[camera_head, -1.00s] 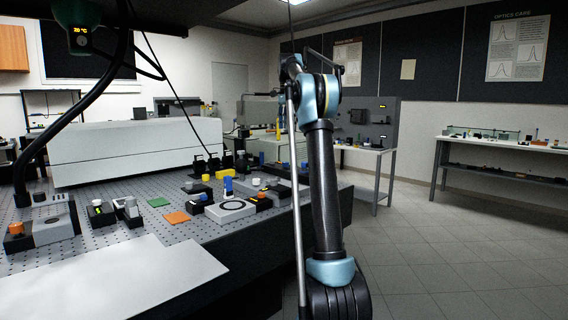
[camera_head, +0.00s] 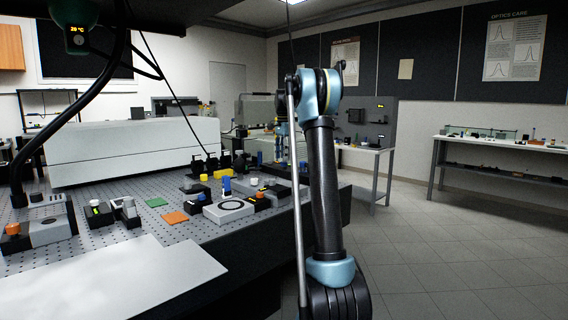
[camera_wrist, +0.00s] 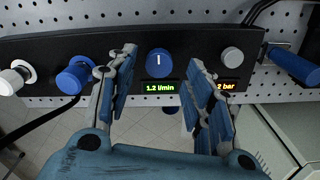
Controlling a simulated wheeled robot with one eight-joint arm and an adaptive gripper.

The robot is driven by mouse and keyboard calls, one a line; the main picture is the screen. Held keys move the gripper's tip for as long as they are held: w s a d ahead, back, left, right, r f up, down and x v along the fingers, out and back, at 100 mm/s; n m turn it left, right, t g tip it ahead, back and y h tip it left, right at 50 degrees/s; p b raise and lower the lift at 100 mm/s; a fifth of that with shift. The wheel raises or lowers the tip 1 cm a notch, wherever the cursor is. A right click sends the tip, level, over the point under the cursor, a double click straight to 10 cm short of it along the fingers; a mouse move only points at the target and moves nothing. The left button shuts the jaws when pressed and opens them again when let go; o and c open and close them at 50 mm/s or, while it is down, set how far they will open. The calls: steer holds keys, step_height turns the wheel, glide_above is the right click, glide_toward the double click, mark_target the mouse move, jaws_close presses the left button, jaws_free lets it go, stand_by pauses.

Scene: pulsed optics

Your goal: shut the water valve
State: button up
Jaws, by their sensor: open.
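In the wrist view, a dark panel (camera_wrist: 204,46) carries a round blue knob (camera_wrist: 158,63) with a white upright mark, above a green display (camera_wrist: 160,87) reading 1.2 l/min. My gripper (camera_wrist: 161,57) is open and empty, with one finger on each side of this knob in the picture. I cannot tell whether the fingers touch it. A blue handle (camera_wrist: 304,68) sticks out at the right on a metal fitting, clear of the fingers. Nothing in view is plainly labelled as the water valve. In the head view my arm hides the gripper.
The panel also bears a grey knob (camera_wrist: 232,57), a partly hidden bar display (camera_wrist: 231,86), a blue fitting (camera_wrist: 75,76) and a white fitting (camera_wrist: 14,78). In the head view, the optics table (camera_head: 130,236) stands left of my arm. Open floor (camera_head: 440,240) lies to the right.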

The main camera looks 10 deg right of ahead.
mark_target(284, 164)
steer(key=shift+f, duration=1.4)
steer(key=c, duration=1)
steer(key=shift+c, duration=0.2)
